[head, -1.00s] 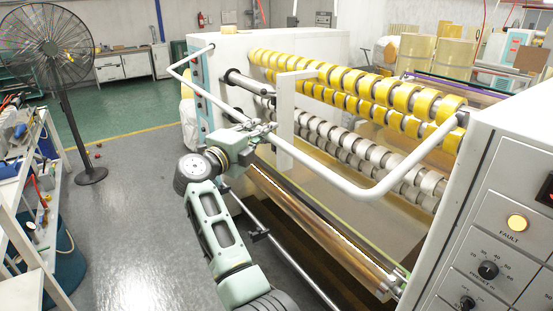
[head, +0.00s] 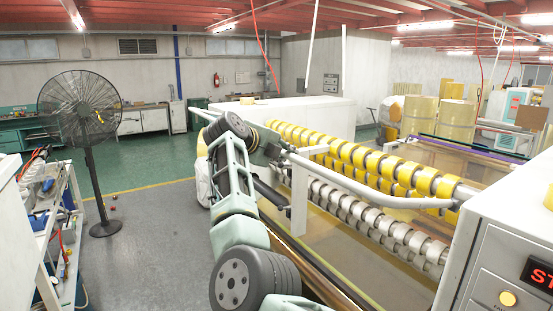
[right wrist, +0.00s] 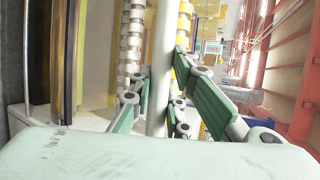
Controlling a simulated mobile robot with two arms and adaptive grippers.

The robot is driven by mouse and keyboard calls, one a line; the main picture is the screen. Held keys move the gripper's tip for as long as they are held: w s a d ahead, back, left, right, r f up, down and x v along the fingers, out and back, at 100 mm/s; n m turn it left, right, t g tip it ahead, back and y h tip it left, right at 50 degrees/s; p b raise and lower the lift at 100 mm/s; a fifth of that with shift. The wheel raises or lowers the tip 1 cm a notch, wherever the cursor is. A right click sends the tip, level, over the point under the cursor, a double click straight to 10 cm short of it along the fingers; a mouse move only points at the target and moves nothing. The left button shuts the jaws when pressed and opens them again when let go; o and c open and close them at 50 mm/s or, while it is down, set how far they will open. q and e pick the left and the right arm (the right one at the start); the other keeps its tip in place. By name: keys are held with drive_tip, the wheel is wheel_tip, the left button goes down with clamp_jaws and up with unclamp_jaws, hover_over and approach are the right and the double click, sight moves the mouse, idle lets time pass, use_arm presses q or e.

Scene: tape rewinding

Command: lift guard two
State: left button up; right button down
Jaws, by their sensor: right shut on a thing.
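Guard two (head: 340,183) is a pale tubular bar across the front of the slitting machine, running over the rows of yellow tape rolls (head: 352,155). My right gripper (head: 272,148) is at the left part of the bar, with its arm reaching up from below. In the right wrist view the bar (right wrist: 161,50) runs between the green fingers of my right gripper (right wrist: 162,80), which are shut on it. My arm hides part of the bar in the head view. My left gripper is not in view.
The white control cabinet (head: 505,235) stands close at the right. Grey-white rolls (head: 375,222) lie below the yellow ones. A black fan (head: 88,125) and a shelf cart (head: 50,215) stand at the left.

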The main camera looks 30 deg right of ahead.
drive_tip(key=shift+d+r, duration=0.15)
drive_tip(key=shift+r, duration=0.1)
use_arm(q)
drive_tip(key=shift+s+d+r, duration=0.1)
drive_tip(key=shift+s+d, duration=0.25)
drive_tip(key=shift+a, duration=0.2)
use_arm(e)
drive_tip(key=shift+r, duration=0.1)
drive_tip(key=c, duration=2)
unclamp_jaws()
drive_tip(key=o, duration=0.3)
drive_tip(key=shift+d, duration=0.25)
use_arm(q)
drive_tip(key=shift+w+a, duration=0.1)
use_arm(e)
drive_tip(key=shift+o, duration=0.2)
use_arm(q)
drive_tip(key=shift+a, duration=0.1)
use_arm(e)
drive_tip(key=shift+a, duration=0.25)
drive_tip(key=v, duration=1.1)
drive_tip(key=shift+s+r, duration=0.2)
